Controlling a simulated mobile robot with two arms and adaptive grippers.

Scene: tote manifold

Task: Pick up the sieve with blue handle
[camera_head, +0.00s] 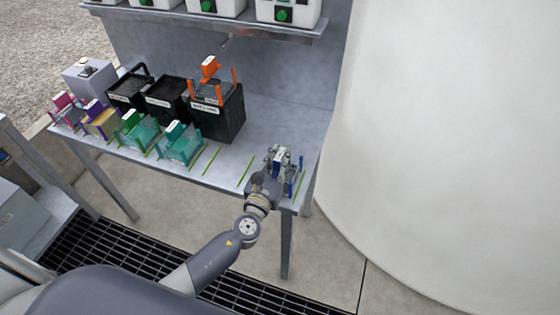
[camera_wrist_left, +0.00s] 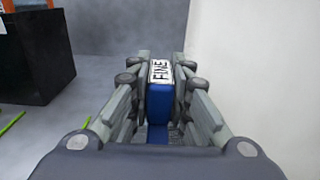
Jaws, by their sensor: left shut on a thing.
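The sieve with blue handle (camera_head: 290,172) is at the right end of the metal table, mostly hidden behind my left gripper in the head view. In the left wrist view its blue handle (camera_wrist_left: 159,104), with a white label reading FINE, stands between the two fingers. My left gripper (camera_head: 277,160) is shut on this handle; it also shows in the left wrist view (camera_wrist_left: 158,88). I cannot tell whether the sieve touches the table. My right gripper is not in view.
Sieves with pink, purple, green and teal handles stand along the front of the table (camera_head: 230,168). Black bins (camera_head: 222,118) stand behind, one bearing an orange-handled sieve (camera_head: 209,68). A shelf (camera_head: 215,24) hangs above the back. A large white tank (camera_head: 450,150) is close on the right.

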